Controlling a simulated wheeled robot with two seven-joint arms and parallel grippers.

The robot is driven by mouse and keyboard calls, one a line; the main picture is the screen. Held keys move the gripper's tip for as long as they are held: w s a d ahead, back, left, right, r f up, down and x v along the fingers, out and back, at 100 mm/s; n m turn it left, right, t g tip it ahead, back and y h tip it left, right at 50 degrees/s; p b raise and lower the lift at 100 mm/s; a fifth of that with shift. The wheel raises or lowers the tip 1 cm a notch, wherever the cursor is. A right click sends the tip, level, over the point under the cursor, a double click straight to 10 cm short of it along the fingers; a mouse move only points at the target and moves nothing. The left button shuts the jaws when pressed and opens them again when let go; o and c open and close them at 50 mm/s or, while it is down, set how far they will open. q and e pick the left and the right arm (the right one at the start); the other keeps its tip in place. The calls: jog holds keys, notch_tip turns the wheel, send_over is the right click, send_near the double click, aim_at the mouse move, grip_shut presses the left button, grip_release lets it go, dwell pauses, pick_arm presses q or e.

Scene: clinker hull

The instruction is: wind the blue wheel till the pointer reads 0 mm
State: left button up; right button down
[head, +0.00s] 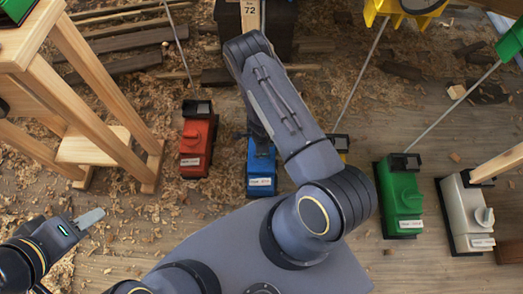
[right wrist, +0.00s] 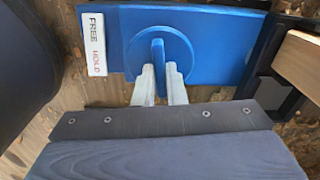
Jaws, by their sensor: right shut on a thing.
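The blue box (head: 261,168) stands on the floor below the middle of the head view, partly covered by my right arm. In the right wrist view its blue face (right wrist: 215,45) carries a round disc with a raised upright grip, the blue wheel (right wrist: 158,68). My right gripper (right wrist: 160,85) has its pale fingers on both sides of this grip and is shut on it. In the head view the right gripper is hidden behind its arm. My left gripper (head: 92,217) is at the lower left, away from the box. No pointer or millimetre scale is readable.
A FREE/HOLD label (right wrist: 97,45) is on the blue face. A red box (head: 196,145) stands left, a green box (head: 402,195) and a white box (head: 465,210) right. A wooden trestle (head: 90,90) fills the upper left. A wooden strip marked 72 (head: 250,12) is at the top.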

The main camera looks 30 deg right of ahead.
jog(key=c, duration=1.5)
grip_release()
notch_tip(320, 180, up, 8)
jog(key=p, duration=0.3)
jog(key=shift+f, duration=0.1)
